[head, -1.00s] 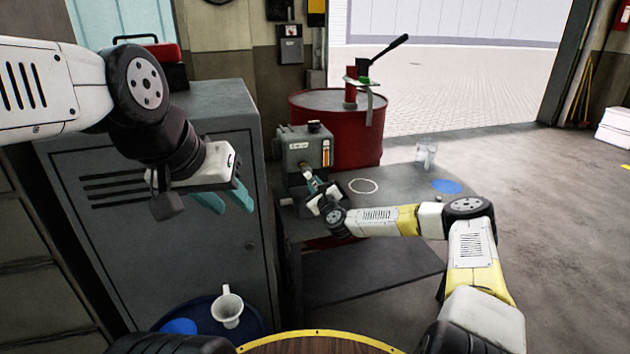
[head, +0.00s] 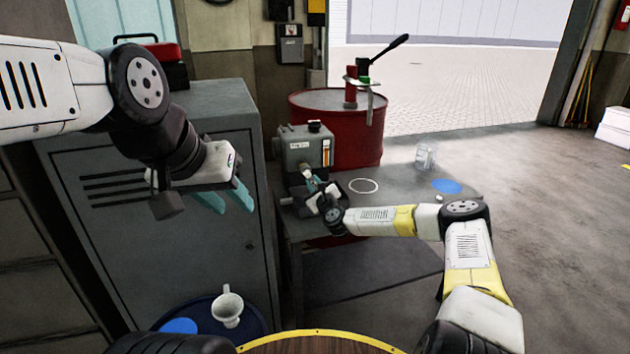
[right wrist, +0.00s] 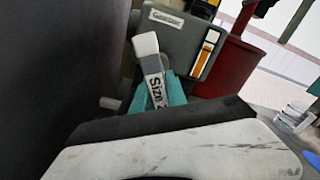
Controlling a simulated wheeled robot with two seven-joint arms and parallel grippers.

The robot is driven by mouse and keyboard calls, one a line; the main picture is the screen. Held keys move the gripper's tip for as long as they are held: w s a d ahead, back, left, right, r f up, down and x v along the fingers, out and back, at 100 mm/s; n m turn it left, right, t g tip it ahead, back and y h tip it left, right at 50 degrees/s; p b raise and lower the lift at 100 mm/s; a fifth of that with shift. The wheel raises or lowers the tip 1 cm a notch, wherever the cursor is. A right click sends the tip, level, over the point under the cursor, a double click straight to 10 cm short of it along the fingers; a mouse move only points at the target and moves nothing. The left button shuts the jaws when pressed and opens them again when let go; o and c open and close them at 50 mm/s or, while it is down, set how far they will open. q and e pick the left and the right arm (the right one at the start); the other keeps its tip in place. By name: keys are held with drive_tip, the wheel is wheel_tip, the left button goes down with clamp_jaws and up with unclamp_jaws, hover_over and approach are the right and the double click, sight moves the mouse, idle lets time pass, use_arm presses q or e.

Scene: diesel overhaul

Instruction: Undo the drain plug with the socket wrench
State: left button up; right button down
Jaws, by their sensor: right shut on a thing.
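My right gripper (head: 322,190) is shut on the socket wrench (right wrist: 149,62), a pale tool marked "Size 2" with its last characters cut off, between teal fingers in the right wrist view. The wrench's head (head: 307,172) shows at the front of the grey gearcase (head: 304,147). I cannot tell whether it touches the case. A small pale stub (right wrist: 110,103) sticks out low at the left of the case; I cannot tell whether it is the drain plug. My left gripper (head: 226,198) is open and empty in front of the grey cabinet.
The gearcase stands on a grey bench (head: 405,183) with a white ring (head: 364,186), a blue disc (head: 446,186) and a clear jar (head: 426,157). A red drum (head: 345,120) with a hand pump stands behind.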

drive_tip(key=shift+w+a, duration=0.1)
drive_tip(key=shift+w, duration=0.15)
drive_tip(key=n, duration=0.4)
drive_tip(key=shift+a+r, duration=0.1)
drive_tip(key=shift+r, duration=0.15)
drive_tip(key=n, duration=0.4)
drive_tip(key=shift+s+n, duration=0.1)
drive_tip(key=shift+n, duration=0.3)
drive_tip(key=n, duration=0.9)
drive_tip(key=shift+r, duration=0.1)
drive_tip(key=shift+n, duration=0.3)
drive_tip(key=c, duration=1.8)
unclamp_jaws()
drive_tip(key=shift+c, duration=0.2)
clamp_jaws()
